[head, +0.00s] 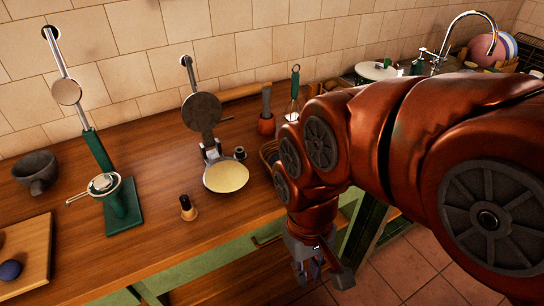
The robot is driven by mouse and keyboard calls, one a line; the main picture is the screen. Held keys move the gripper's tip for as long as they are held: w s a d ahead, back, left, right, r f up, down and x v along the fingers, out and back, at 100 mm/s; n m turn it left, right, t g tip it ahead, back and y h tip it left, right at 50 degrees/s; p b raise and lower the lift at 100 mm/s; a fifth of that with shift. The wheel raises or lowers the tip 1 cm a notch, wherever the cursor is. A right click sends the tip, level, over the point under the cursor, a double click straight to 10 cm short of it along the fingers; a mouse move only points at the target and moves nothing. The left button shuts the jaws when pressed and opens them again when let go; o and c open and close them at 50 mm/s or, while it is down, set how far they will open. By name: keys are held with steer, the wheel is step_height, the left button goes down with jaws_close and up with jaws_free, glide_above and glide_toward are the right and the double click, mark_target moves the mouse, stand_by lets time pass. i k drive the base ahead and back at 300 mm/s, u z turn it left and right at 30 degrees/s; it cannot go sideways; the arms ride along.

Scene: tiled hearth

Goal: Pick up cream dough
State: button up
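A flat round cream dough (226,177) lies on the lower plate of an open metal press (203,113) on the wooden counter. The press's dark upper plate stands raised behind it. My gripper (322,276) hangs at the lower middle, out past the counter's front edge, to the right of and nearer than the dough. Its two fingers are spread apart. I see nothing held between them, though the fingers are small in view. My arm hides part of the counter to the right of the dough.
A green-based press (122,204) and a dark mortar (36,169) stand left on the counter (150,245). A small dark-topped bottle (187,207) stands near the dough. A board (28,250) with a dark blue ball (11,269) lies far left. A sink tap (465,30) is at back right.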

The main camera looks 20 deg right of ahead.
mark_target(226, 176)
steer(key=z, duration=1.5)
steer(key=k, duration=1.05)
steer(key=u, duration=1.8)
